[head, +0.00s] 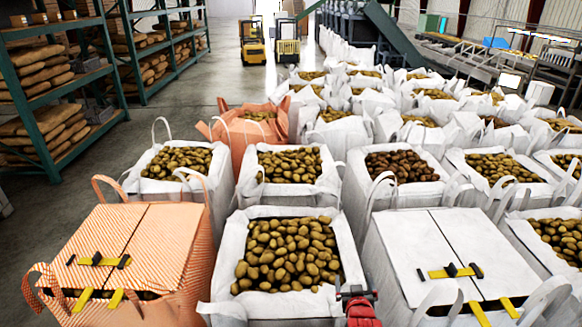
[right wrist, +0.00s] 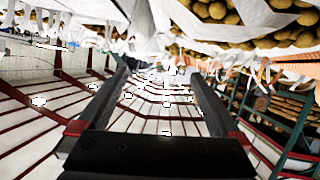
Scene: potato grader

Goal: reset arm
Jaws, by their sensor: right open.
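My right gripper (head: 357,295) shows at the bottom edge of the head view as a small red and dark shape. It is in front of the right side of an open white potato bag (head: 215,285). In the right wrist view my right gripper (right wrist: 158,72) has its two dark fingers spread apart with nothing between them. Part of the right arm is cut off by the frame. My left gripper is not in view.
A closed orange striped bag (head: 130,235) stands left and a closed white bag (head: 445,240) right, both with yellow and black pieces on top. Filled bags crowd ahead. Shelves (head: 60,95) line the left. Forklifts (head: 287,40) stand far back. Grey floor (head: 110,165) is clear at left.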

